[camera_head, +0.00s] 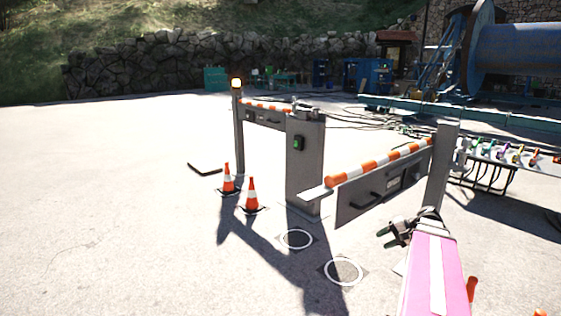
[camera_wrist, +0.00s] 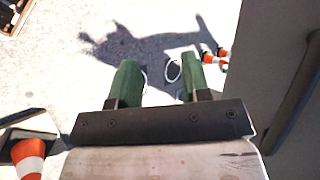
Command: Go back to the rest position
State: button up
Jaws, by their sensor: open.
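My gripper (camera_head: 390,236) is at the end of my pink and white arm at the lower right of the head view. It hangs in front of a grey gate panel (camera_head: 352,200), whose top carries an orange and white striped bar (camera_head: 378,162). In the wrist view my gripper (camera_wrist: 158,76) shows two green fingers spread apart, with nothing between them but pavement. A grey surface with a bar-like handle (camera_wrist: 300,100) fills the right side of the wrist view, beside the gripper. I cannot tell whether they touch.
A grey post with a green button box (camera_head: 298,142) stands at the middle. Traffic cones (camera_head: 251,194) stand left of it, and white circles (camera_head: 343,271) mark the ground. A cable reel (camera_head: 485,50) and a rack of coloured connectors (camera_head: 510,155) are at right. The paved left side is clear.

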jog(key=s+a+f+n+g+h, duration=0.1)
jog(key=s+a+f+n+h, duration=0.2)
jog(key=a, duration=0.7)
jog(key=s+a+f+n+g+h, duration=0.1)
jog(key=s+a+f+n+h, duration=0.2)
jog(key=a+f+h, duration=0.3)
jog(key=shift+a+f+g+h, duration=0.35)
jog(key=shift+a+f, duration=1)
jog(key=shift+a, duration=0.75)
